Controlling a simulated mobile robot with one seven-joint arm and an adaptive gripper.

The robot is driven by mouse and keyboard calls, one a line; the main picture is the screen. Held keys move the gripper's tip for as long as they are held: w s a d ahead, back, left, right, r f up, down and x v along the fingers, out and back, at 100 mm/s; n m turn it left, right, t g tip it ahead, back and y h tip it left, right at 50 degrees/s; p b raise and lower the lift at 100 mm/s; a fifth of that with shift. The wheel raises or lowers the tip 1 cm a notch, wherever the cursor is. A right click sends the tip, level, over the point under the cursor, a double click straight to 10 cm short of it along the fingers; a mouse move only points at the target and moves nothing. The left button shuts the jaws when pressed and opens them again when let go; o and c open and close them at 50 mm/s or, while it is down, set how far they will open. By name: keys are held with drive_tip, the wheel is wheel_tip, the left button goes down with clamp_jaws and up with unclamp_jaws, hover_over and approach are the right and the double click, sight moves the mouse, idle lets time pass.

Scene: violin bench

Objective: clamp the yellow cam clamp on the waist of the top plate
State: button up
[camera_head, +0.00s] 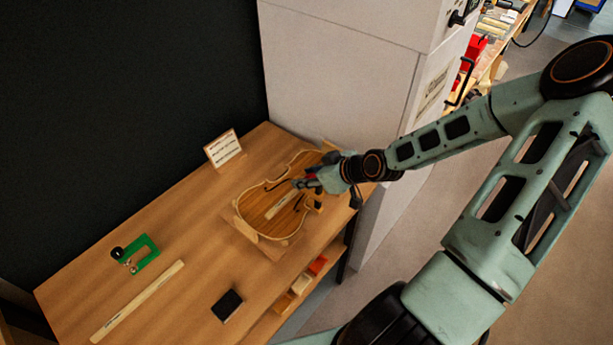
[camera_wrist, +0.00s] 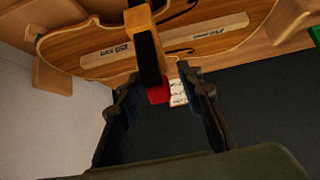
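The violin top plate (camera_head: 262,208) lies on a wooden cradle on the bench, with a pale wooden strip along its middle. It also shows in the wrist view (camera_wrist: 75,45). The yellow cam clamp (camera_wrist: 147,42) has a dark face and a red end, and stands across the plate's near edge at the waist in the wrist view. I cannot tell whether its jaws press on the plate. My gripper (camera_wrist: 162,80) is open, one finger on each side of the clamp, with a clear gap on the right. In the head view my gripper (camera_head: 308,184) hides most of the clamp.
A green clamp (camera_head: 147,253), a long pale strip (camera_head: 138,300) and a black block (camera_head: 227,305) lie on the bench (camera_head: 185,235). A small sign (camera_head: 224,149) stands behind the plate. A white cabinet (camera_head: 340,80) rises beyond the bench's far end.

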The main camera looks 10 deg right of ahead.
drive_tip(key=shift+d+r, duration=0.1)
drive_tip(key=v, duration=1.1)
drive_tip(key=shift+s+r, duration=0.25)
drive_tip(key=shift+s, duration=0.05)
drive_tip(key=shift+d, duration=0.1)
idle(0.5)
